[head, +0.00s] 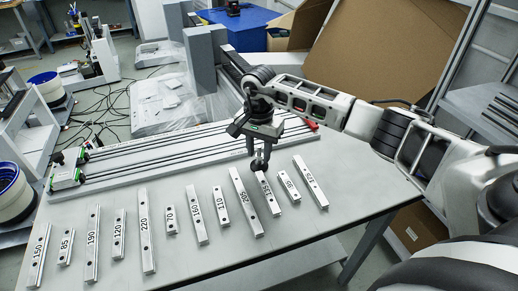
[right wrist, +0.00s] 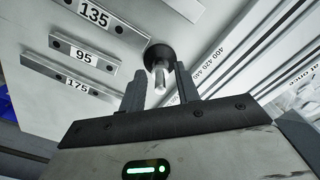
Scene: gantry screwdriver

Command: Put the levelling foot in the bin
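The levelling foot (right wrist: 160,56) has a round black pad and a short metal stem. In the head view it shows as a small dark shape (head: 258,164) on the table near the labelled bars. My right gripper (right wrist: 160,88) is open just above it, one finger on each side of the stem, with gaps visible. In the head view the right gripper (head: 256,148) points down and partly hides the foot. My left gripper is not in view.
Several numbered metal bars (head: 145,232) lie in a row on the grey table (head: 190,258), close around the foot. A long rail assembly (head: 160,152) runs behind them.

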